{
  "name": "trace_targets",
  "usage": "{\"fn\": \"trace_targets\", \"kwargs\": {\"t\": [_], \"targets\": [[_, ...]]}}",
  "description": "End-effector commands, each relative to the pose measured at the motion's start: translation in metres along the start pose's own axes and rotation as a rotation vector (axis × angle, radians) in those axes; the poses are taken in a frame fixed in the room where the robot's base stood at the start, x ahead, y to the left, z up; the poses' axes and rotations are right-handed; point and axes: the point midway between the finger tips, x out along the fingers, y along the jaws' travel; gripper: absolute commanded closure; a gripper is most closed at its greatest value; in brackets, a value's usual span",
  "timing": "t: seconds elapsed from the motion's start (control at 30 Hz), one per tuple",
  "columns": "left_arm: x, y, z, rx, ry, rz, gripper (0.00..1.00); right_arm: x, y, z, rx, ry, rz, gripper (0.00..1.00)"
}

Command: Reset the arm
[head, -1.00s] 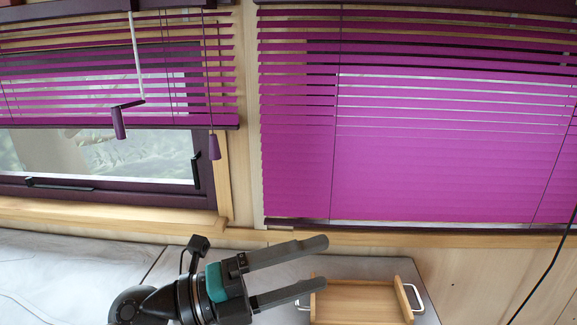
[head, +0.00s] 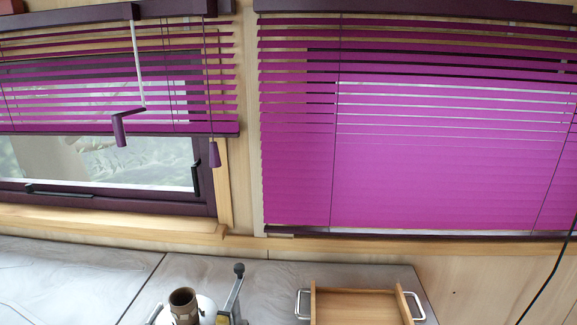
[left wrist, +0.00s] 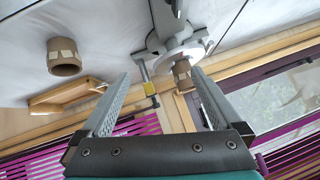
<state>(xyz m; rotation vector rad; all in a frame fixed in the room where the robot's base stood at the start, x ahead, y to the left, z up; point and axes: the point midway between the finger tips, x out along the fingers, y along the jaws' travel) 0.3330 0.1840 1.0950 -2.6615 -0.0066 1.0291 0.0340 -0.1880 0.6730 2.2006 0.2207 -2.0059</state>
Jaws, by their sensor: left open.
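My left gripper (left wrist: 160,76) shows in the left wrist view with its two grey fingers spread apart and nothing between them. It is out of the head view, as is the rest of its arm. My right gripper is in neither view.
A wooden tray with metal handles (head: 315,304) stands on the grey counter (head: 75,262). Left of it are a brown cylinder (head: 183,297) and a grey device with a lever (head: 235,287). Purple blinds (head: 430,150) with a hanging crank (head: 121,128) cover the windows behind.

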Motion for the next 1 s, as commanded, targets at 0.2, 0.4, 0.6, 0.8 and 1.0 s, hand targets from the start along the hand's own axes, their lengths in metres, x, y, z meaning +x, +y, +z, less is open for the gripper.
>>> {"fn": "trace_targets", "kwargs": {"t": [0.2,0.4,0.6,0.8,1.0], "targets": [[-0.03,0.034,0.085,-0.06,-0.342,0.153,0.02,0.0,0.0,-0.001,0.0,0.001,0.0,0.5],[-0.035,0.059,0.137,-0.072,-0.514,0.243,0.02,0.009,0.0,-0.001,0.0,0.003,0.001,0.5],[0.014,0.077,0.179,-0.068,-0.535,0.246,0.02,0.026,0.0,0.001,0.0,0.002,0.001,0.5],[0.069,0.102,0.242,-0.06,-0.564,0.252,0.02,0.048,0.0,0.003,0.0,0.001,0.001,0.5],[0.119,0.127,0.32,-0.052,-0.594,0.259,0.02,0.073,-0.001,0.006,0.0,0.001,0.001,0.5]]}}
